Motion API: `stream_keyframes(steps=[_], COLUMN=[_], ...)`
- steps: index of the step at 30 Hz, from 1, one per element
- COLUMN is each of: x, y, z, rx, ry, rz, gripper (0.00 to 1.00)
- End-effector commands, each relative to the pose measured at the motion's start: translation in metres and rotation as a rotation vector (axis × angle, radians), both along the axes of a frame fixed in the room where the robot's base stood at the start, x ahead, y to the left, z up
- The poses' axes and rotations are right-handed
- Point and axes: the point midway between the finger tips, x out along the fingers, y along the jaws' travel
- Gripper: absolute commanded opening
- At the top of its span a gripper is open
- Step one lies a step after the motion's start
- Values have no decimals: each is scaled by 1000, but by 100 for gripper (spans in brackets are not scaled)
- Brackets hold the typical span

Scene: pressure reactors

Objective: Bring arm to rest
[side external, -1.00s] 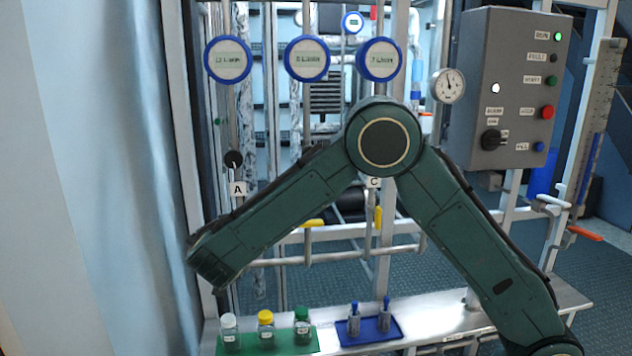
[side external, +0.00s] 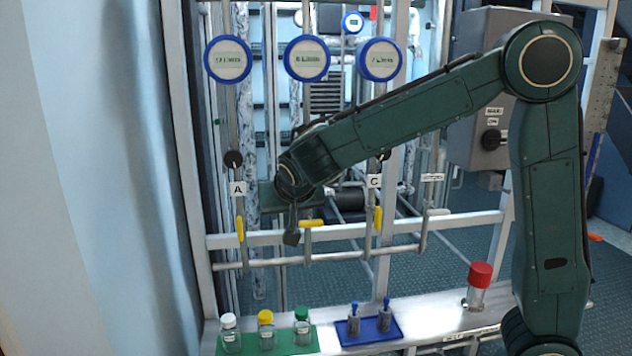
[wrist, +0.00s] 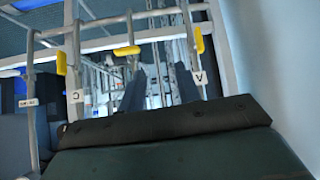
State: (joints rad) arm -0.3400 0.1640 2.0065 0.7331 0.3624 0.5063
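My arm is bent at a high elbow on the right of the side view, its forearm sloping down left to the wrist. My gripper (side external: 291,238) hangs in front of the pipe rack, close to the middle yellow valve handle (side external: 311,223); contact cannot be told. In the wrist view, two dark fingers of my gripper (wrist: 160,88) stand apart with nothing seen between them. The handle under label A (side external: 240,229) and the one by label C (side external: 378,218) stand upright; the middle one lies level.
A bench (side external: 440,322) bears a green tray (side external: 238,347) with capped bottles, a blue tray (side external: 352,341) with small blue-topped items, and a red-capped vessel (side external: 479,285). A control box (side external: 478,55) stands behind my elbow. Free floor shows behind the rack.

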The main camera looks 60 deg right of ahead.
Motion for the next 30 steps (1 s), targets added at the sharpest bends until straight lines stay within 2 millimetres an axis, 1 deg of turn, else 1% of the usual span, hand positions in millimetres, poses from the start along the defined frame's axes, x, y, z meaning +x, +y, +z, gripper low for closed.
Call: stream_keyframes(steps=[1, 6, 11, 15, 22, 30], x=[-11, -47, -82, -115, -169, -233], y=[-4, -11, -13, -13, -9, 3], z=[6, 16, 23, 26, 28, 20], rx=[17, 66, 105, 130, 155, 155], ry=[12, 71, 118, 155, 208, 262], rz=[14, 80, 154, 227, 358, 522], gripper=[34, 34, 34, 34, 34, 34])
